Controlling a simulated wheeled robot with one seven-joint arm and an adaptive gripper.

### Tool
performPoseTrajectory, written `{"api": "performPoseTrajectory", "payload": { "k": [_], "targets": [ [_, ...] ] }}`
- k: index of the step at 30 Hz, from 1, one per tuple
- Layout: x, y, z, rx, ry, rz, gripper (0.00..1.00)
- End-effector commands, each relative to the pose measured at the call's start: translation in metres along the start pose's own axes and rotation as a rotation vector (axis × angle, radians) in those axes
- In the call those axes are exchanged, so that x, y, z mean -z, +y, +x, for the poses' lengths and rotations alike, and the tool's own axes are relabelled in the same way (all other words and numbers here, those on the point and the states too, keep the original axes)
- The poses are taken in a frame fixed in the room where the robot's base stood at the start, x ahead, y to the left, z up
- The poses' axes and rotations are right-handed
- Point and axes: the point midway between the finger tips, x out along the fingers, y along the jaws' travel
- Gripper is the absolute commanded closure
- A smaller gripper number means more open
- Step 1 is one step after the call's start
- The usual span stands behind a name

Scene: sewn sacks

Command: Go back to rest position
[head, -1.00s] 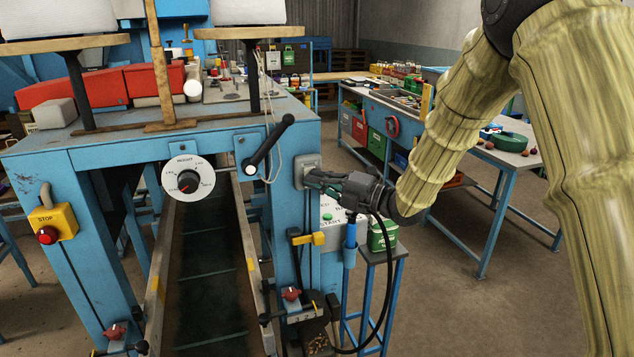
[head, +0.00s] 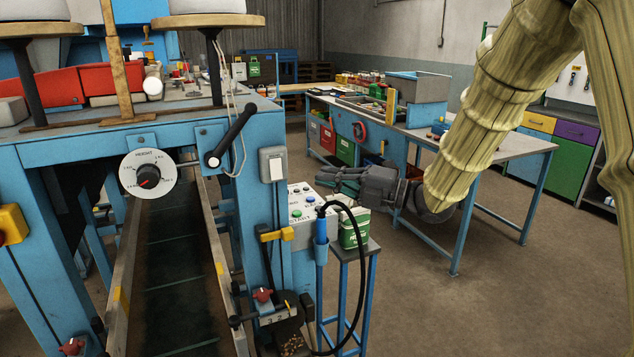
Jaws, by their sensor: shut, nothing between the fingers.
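My gripper (head: 322,176) is in the head view, right of the blue machine frame (head: 150,140). It is shut and empty, its fingers pointing left. A grey box with a white rocker switch (head: 272,164) sits on the machine's right post. The fingertips are apart from it in the picture, with a gap between. My arm, in a pale yellow ribbed sleeve, comes down from the upper right.
A conveyor belt (head: 172,270) runs under the machine. A black lever (head: 232,136) and a height dial (head: 148,175) stick out in front. A black hose (head: 368,285) loops near the small blue stand. A workbench (head: 500,150) stands behind. The floor at right is clear.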

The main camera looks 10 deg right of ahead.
Motion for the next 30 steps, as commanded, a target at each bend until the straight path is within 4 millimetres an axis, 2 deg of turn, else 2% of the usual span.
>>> {"api": "performPoseTrajectory", "payload": {
  "k": [11, 14, 16, 20, 23, 24, 26, 30],
  "targets": [
    [0.0, 0.0, -0.003, 0.001, -0.001, 0.001, 1.0],
    [-0.001, -0.009, -0.004, 0.008, -0.017, 0.027, 1.0],
    [-0.003, -0.027, -0.005, 0.023, -0.047, 0.083, 1.0],
    [-0.006, -0.086, -0.012, 0.072, -0.154, 0.267, 1.0],
    [-0.004, -0.144, -0.024, 0.12, -0.265, 0.446, 1.0],
    [-0.002, -0.166, -0.029, 0.139, -0.31, 0.515, 1.0],
    [0.003, -0.199, -0.039, 0.167, -0.378, 0.618, 1.0],
    [0.022, -0.273, -0.066, 0.227, -0.54, 0.849, 1.0]
  ]
}}
